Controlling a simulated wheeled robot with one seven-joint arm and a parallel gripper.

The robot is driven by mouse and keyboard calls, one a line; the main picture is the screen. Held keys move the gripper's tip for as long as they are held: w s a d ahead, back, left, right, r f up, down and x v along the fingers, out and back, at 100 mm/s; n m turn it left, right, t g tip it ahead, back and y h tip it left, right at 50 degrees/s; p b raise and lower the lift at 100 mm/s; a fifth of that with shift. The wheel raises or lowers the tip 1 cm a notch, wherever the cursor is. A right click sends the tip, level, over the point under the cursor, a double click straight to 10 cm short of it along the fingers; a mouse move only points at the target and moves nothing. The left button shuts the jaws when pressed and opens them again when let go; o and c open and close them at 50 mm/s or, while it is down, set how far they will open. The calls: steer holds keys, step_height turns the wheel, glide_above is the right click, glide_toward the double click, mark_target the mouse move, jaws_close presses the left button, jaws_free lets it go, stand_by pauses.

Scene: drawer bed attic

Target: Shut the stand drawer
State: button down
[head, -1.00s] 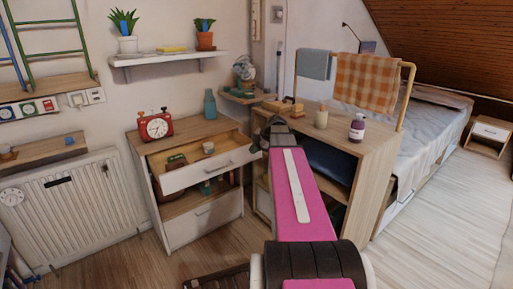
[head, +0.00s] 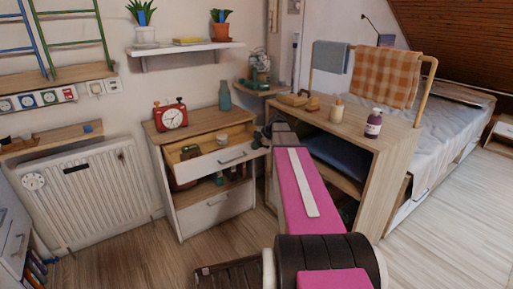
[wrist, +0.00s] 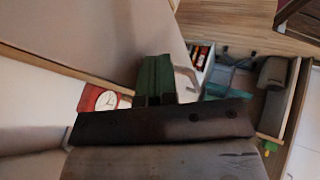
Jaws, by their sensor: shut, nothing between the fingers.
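The stand (head: 213,198) has a wooden top and white drawer fronts. Its upper drawer (head: 200,168) is pulled part way out, with a cup (head: 221,139) and several small things inside. The lower drawer front (head: 215,211) looks flush. My gripper (head: 264,136) is shut and empty, just right of the open drawer's right end in the head view. I cannot tell whether it touches the drawer. In the wrist view my gripper (wrist: 155,80) shows near the middle, with an open compartment holding small things (wrist: 240,78) to its right.
A red clock (head: 171,116) and a teal bottle (head: 225,96) stand on the stand's top. A radiator (head: 90,190) is on the left.

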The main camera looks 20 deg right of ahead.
glide_above(237, 143)
stand_by(0.6)
stand_by(0.4)
